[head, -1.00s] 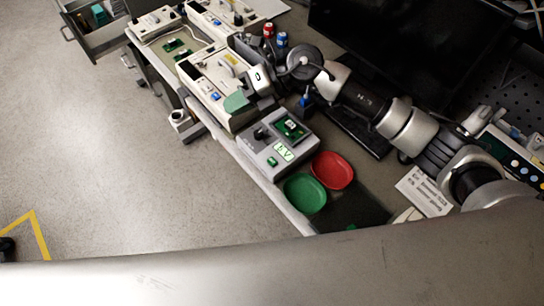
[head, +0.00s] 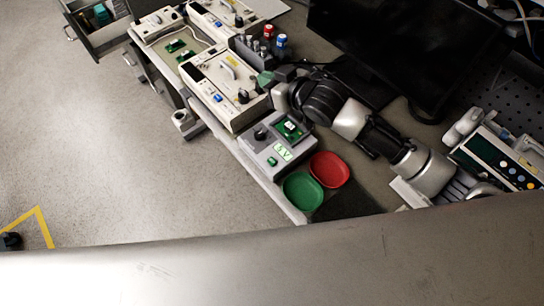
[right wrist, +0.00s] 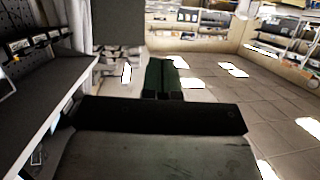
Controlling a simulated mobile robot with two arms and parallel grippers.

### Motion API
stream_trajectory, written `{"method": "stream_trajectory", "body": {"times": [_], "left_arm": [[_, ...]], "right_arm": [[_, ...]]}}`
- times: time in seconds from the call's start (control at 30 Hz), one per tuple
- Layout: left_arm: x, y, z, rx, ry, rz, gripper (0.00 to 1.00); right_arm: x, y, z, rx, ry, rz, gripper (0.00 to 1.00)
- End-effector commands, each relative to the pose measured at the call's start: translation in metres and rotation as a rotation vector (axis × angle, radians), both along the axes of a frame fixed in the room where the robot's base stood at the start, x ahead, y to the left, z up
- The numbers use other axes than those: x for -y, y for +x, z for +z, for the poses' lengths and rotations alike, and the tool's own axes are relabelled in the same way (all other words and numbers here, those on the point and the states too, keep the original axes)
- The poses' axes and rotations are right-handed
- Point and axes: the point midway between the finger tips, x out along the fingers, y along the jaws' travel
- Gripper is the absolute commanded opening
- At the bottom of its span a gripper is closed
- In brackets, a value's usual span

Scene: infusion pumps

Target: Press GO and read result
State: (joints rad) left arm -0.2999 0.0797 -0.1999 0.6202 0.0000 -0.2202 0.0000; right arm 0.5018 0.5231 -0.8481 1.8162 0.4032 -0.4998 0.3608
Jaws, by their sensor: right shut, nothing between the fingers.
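A grey tester (head: 258,148) stands near the table's front edge. It has a green GO button (head: 272,161), a black knob (head: 261,133) and a small lit display (head: 283,152) with green characters too small to read surely. A green circuit board (head: 291,129) sits in its top recess. My right gripper (head: 266,78) is above the bench, behind the tester and apart from the button. Its green fingers show closed together and empty in the right wrist view (right wrist: 165,78). My left gripper is not in view.
A green dish (head: 303,193) and a red dish (head: 329,169) sit beside the tester. Cream instruments (head: 225,88) stand to its left, with red and blue capped bottles (head: 281,41) behind. A dark monitor (head: 400,50) stands at the back.

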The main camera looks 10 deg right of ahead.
Motion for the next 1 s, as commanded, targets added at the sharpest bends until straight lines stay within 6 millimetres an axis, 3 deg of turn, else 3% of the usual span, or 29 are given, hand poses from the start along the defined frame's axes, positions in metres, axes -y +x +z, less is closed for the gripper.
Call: {"method": "stream_trajectory", "body": {"times": [0.2,0.4,0.57,1.0], "left_arm": [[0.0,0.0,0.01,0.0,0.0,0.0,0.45],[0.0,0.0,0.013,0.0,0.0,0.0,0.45],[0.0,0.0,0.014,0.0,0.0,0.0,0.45],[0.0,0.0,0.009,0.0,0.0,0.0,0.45]], "right_arm": [[0.003,-0.052,-0.044,-0.477,0.017,0.016,0.0],[0.002,-0.092,-0.059,-0.725,0.01,0.066,0.0],[0.002,-0.102,-0.062,-0.789,0.008,0.083,0.0],[0.002,-0.102,-0.066,-0.788,0.007,0.084,0.0]]}}
